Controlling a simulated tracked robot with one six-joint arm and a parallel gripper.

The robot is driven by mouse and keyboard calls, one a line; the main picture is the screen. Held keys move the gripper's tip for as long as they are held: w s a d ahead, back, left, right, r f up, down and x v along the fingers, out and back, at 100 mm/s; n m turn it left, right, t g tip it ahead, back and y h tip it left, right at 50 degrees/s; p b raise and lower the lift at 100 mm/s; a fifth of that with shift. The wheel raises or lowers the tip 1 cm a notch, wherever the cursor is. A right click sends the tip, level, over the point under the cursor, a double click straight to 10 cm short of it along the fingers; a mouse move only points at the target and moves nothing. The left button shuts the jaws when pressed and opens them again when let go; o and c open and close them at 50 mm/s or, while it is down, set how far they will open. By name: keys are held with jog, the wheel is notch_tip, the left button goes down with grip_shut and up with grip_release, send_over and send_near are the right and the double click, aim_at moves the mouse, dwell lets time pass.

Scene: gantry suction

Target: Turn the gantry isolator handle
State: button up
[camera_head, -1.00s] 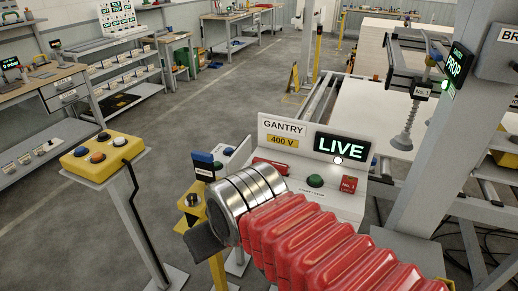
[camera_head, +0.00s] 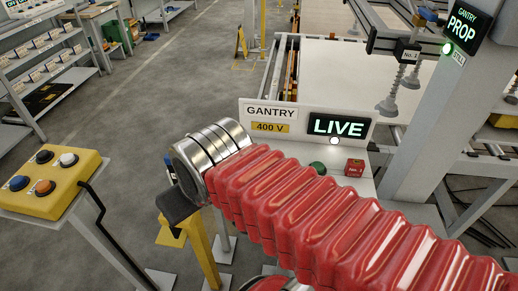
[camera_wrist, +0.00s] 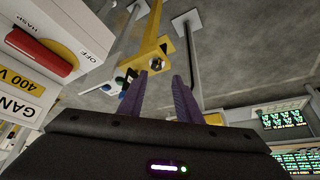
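The gantry panel (camera_head: 385,185) stands in front of me, marked GANTRY 400 V, with a lit LIVE display (camera_head: 338,126). The red isolator handle (camera_wrist: 38,52) shows at the left of the wrist view, on the pale panel face, with the words OFF and HASP printed near it. In the head view my red arm hides the handle. My gripper (camera_wrist: 160,76) has two purple fingers spread apart with nothing between them. It is to the right of the handle in the wrist view and does not touch it.
A yellow post (camera_head: 203,250) stands below my wrist; its yellow bracket (camera_wrist: 153,50) shows beyond my fingers. A yellow button box (camera_head: 50,182) stands at left. A grey column (camera_head: 432,120) with a PROP display rises at right. Open floor lies at back left.

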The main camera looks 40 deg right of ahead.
jog(key=shift+o, duration=0.5)
jog(key=shift+a, duration=0.1)
jog(key=shift+o, duration=0.5)
jog(key=d+r+m+g+y, duration=0.1)
jog(key=d+r+m, duration=0.3)
jog(key=d+m, duration=0.9)
jog(key=d+r+m+g+y, duration=0.1)
jog(key=d+r+m, duration=0.3)
jog(key=d+m, duration=1)
jog(key=shift+r+m+y, duration=0.3)
jog(key=shift+m+y, duration=0.1)
jog(key=shift+m, duration=0.3)
jog(key=shift+a+f, duration=0.1)
jog(key=x, duration=1.3)
jog(key=shift+f, duration=0.3)
